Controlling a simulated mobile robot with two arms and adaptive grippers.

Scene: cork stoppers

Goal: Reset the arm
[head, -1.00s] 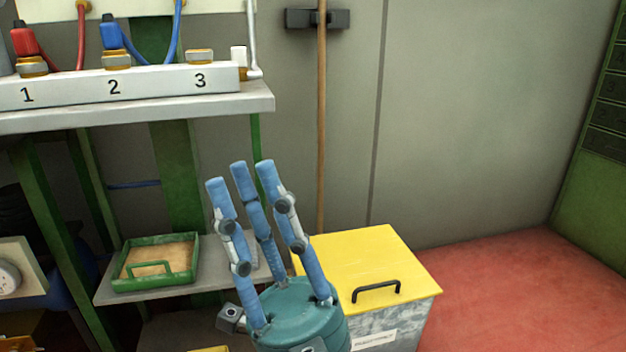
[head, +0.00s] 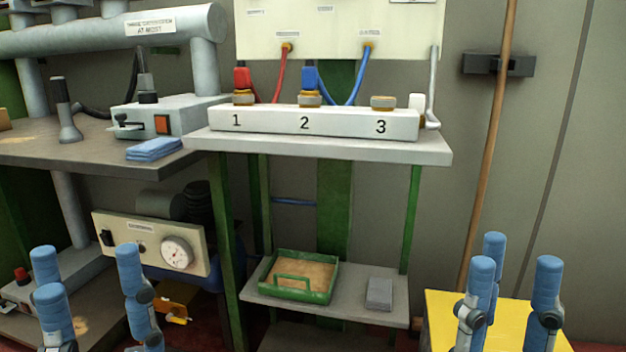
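My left gripper (head: 88,272) is at the lower left of the head view. Its blue fingers point up, spread apart, with nothing between them. My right gripper (head: 517,265) is at the lower right, in front of the yellow lid. Its blue fingers also point up, apart and empty. The palms and arms of both are below the picture edge. A white block numbered 1, 2, 3 (head: 290,121) stands on the shelf. A red plug (head: 242,78) is at place 1 and a blue plug (head: 310,78) at place 2.
A green tray (head: 325,283) and a grey block (head: 380,294) lie on the lower shelf. A dial box (head: 115,229) stands behind my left gripper. A blue cloth (head: 154,149) is on the left bench. A wooden pole (head: 489,150) stands behind the yellow-lidded box (head: 437,310).

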